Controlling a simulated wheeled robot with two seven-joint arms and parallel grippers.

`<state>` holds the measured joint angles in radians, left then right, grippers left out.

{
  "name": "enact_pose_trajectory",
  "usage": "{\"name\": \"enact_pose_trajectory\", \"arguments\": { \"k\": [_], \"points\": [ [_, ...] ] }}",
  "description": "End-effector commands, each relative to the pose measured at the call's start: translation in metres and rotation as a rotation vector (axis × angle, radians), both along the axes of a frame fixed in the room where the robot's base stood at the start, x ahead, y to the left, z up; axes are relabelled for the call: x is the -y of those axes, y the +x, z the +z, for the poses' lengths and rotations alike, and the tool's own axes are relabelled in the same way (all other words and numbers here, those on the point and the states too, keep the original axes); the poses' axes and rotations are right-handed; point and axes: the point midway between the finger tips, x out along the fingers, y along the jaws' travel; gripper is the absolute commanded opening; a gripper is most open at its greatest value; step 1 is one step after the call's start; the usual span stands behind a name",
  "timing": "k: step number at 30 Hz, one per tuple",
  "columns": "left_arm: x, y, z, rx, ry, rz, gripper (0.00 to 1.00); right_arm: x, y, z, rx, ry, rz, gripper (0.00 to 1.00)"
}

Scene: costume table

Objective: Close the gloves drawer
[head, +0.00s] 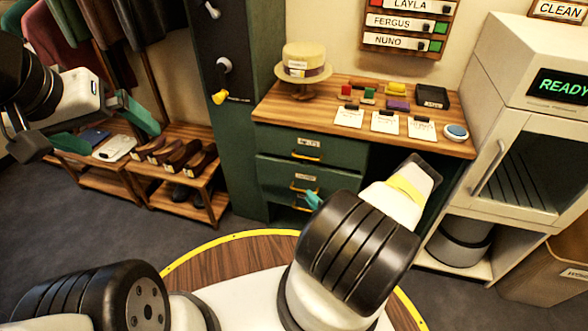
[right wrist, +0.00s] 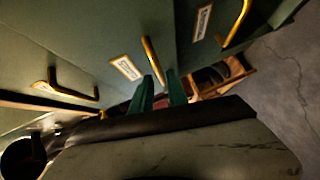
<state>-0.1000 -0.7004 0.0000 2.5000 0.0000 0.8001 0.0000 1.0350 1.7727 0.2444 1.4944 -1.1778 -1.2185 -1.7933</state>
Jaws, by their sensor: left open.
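A dark green cabinet under the wooden counter holds stacked drawers with yellow handles: a top drawer (head: 279,139), a drawer below it (head: 272,172) and a lower one partly hidden by my right arm. The labels are too small to read, so I cannot tell which is the gloves drawer or how far any stands out. My right gripper (head: 313,200) is low in front of the drawers. In the right wrist view its green fingers (right wrist: 161,88) are slightly apart beside the end of a yellow handle (right wrist: 151,58); contact is unclear. My left gripper (head: 108,122) is open and empty at the left.
The counter (head: 282,108) carries a straw hat (head: 304,60) on a stand, cards and small coloured items. A white cabinet with a READY display (head: 560,87) stands at the right. A shoe rack (head: 180,165) and hanging clothes are at the left.

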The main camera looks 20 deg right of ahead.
Motion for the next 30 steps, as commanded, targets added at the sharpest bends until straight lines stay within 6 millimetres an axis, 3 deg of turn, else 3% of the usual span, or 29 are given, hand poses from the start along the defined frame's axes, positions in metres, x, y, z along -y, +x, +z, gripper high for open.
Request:
{"name": "enact_pose_trajectory", "arguments": {
  "k": [3,10,20,23,30],
  "points": [
    [0.0,0.0,0.0,0.0,0.0,0.0,1.0,-0.005,0.02,-0.003,0.001,0.001,0.002,0.2],
    [0.0,0.0,0.0,0.0,0.0,0.0,1.0,-0.01,0.045,-0.007,0.001,0.0,0.003,0.2],
    [0.0,0.0,0.0,0.0,0.0,0.0,1.0,-0.01,0.049,-0.007,-0.001,0.0,0.002,0.2],
    [0.0,0.0,0.0,0.0,0.0,0.0,1.0,-0.01,0.049,-0.007,-0.001,0.0,0.002,0.0],
    [0.0,0.0,0.0,0.0,0.0,0.0,1.0,-0.01,0.049,-0.007,-0.001,0.0,0.002,0.0]
  ]
}}
